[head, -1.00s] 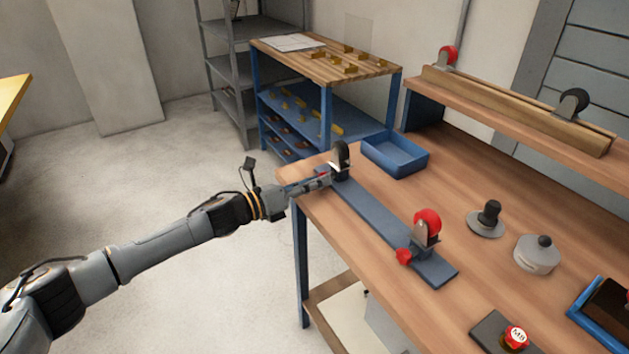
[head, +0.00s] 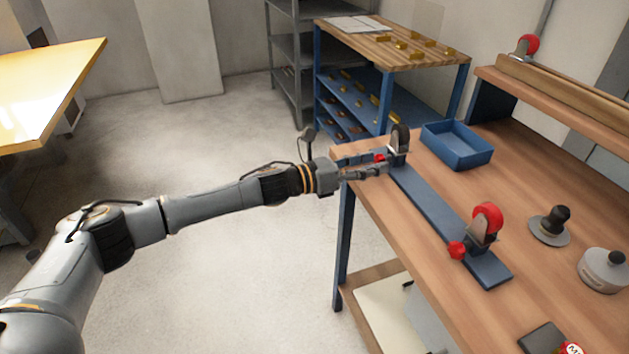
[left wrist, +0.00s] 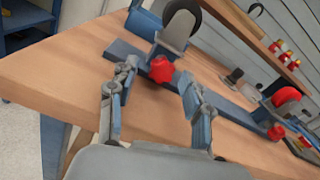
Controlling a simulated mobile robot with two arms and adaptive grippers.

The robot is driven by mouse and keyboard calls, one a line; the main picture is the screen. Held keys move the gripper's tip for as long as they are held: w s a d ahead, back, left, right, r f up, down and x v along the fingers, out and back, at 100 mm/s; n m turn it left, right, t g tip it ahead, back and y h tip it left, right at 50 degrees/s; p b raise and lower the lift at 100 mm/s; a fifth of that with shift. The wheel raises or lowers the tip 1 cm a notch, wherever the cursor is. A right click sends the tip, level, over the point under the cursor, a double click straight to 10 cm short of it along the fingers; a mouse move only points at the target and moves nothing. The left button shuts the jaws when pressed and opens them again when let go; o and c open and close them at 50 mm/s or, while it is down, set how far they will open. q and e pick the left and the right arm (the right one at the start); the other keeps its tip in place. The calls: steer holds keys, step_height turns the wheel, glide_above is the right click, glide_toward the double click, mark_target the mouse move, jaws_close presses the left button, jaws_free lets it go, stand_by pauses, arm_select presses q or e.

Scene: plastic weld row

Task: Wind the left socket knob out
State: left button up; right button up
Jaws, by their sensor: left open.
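A blue bar (head: 435,205) lies along the bench's front edge with two upright socket brackets. The left bracket, at the far end, holds a black wheel (head: 399,138); its small red knob (head: 379,157) faces the bench edge. In the left wrist view this red knob (left wrist: 161,69) is lobed and sits just beyond and between the fingertips. My left gripper (head: 382,166) is open, with one finger on each side of the view; whether a finger touches the knob I cannot tell. The near bracket holds a red wheel (head: 487,217) with its own red knob (head: 456,250). My right gripper is out of view.
A blue tray (head: 456,148) stands behind the bar's far end. A dark-handled round tool (head: 551,226) and a grey domed piece (head: 604,270) stand on the right of the bench (head: 400,235). A raised wooden shelf (head: 560,105) runs along the back.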

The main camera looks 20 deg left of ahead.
arm_select(q)
steer(key=shift+f+m, duration=0.1)
steer(key=shift+m, duration=0.4)
steer(key=v, duration=1.3)
steer(key=shift+s+a, duration=0.25)
steer(key=shift+a, duration=0.05)
